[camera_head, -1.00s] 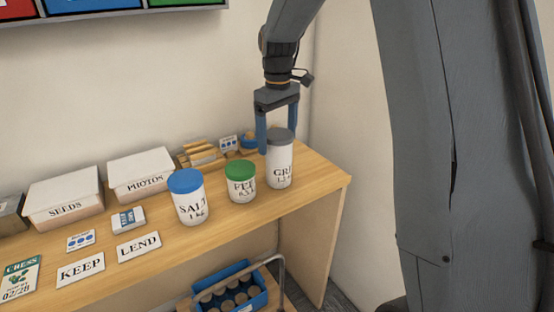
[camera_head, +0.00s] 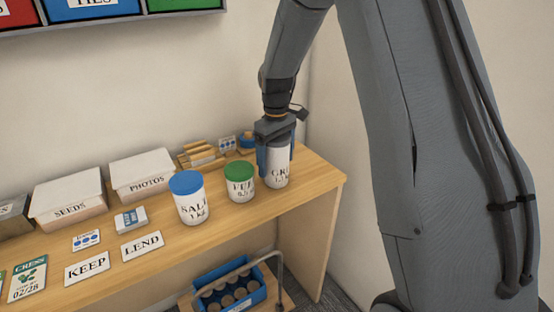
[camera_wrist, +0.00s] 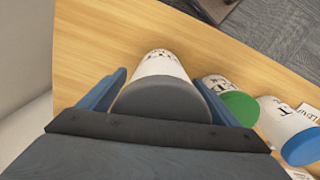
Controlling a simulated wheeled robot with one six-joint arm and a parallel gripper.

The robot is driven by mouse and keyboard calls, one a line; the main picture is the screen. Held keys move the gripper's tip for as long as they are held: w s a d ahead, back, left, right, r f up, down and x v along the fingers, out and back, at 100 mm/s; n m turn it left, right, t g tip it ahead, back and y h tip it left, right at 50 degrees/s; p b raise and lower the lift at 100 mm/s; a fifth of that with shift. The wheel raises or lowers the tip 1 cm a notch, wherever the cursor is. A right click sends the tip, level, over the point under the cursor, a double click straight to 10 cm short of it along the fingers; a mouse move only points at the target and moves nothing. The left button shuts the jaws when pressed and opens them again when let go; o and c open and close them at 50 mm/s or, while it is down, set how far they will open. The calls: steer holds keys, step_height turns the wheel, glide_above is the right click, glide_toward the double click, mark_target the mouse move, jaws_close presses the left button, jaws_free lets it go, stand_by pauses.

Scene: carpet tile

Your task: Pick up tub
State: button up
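A white tub with a grey lid (camera_head: 279,179) stands upright near the right end of the wooden shelf. Its label is partly covered, with "GRI" showing. My gripper (camera_head: 277,164) points down over this tub, its blue fingers on either side of the upper body. In the wrist view the grey-lidded tub (camera_wrist: 161,66) lies between the two spread fingers (camera_wrist: 158,78), and I see no firm contact. A green-lidded tub (camera_head: 240,184) stands just left of it.
Behind are a wooden rack (camera_head: 201,157) and a small blue item (camera_head: 246,143) near the wall. Boxes labelled PHOTOS (camera_head: 143,174) and SEEDS (camera_head: 70,198) stand left. KEEP (camera_head: 87,269) and LEND (camera_head: 141,246) cards lie in front. A blue crate (camera_head: 230,288) sits below.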

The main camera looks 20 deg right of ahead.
steer(key=c, duration=1.8)
steer(key=shift+w+r, duration=0.1)
jaws_close()
steer(key=shift+r, duration=0.1)
